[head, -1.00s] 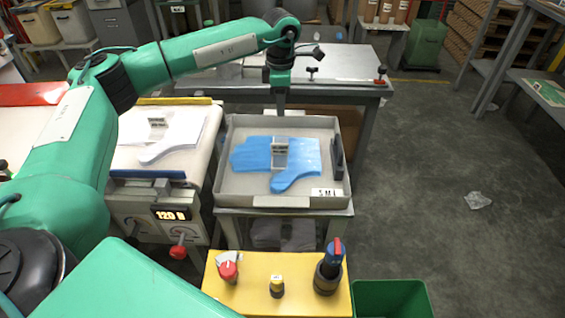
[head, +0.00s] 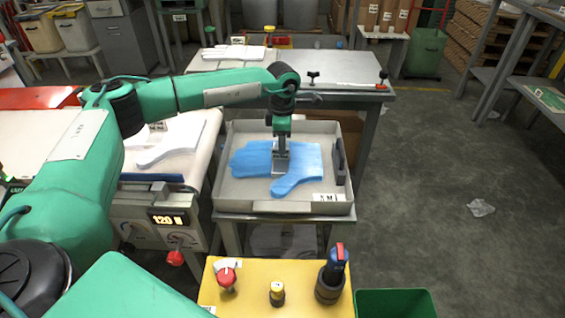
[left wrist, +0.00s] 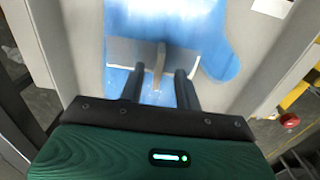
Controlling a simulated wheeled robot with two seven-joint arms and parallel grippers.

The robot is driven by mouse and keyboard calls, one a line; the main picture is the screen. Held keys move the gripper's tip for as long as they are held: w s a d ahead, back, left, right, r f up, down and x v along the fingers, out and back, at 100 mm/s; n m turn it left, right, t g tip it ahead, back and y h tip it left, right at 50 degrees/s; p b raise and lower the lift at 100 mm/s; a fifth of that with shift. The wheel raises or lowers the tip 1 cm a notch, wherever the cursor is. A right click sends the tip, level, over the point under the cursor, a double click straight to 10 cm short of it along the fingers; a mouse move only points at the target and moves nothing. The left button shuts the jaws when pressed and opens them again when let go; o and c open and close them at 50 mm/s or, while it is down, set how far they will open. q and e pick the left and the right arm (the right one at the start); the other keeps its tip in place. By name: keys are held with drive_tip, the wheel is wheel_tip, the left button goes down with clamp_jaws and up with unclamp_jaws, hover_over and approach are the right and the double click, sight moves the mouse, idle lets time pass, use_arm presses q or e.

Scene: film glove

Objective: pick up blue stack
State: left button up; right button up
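The blue stack (head: 305,163) is a flat, glove-shaped pile lying in a grey tray (head: 285,207). In the left wrist view the blue stack (left wrist: 218,55) fills the top middle, with a grey clip (left wrist: 128,52) and an upright tab (left wrist: 160,65) across it. My left gripper (head: 281,168) points straight down over the middle of the stack, at the clip. In the left wrist view my left gripper (left wrist: 159,88) has its two fingers apart, one on each side of the tab, with gaps showing. Whether the fingertips touch the clip is unclear. My right gripper is not in view.
A white glove-shaped stack (head: 168,143) lies on the machine left of the tray. A dark item (head: 339,163) stands inside the tray's right wall. A yellow panel with knobs (head: 250,298) and a green bin (head: 395,303) are in front. The floor at right is mostly clear.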

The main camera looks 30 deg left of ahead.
sight(274, 161)
use_arm(q)
wheel_tip(274, 161, down, 3)
drive_tip(key=shift+f, duration=0.15)
drive_tip(key=shift+c, duration=0.4)
clamp_jaws()
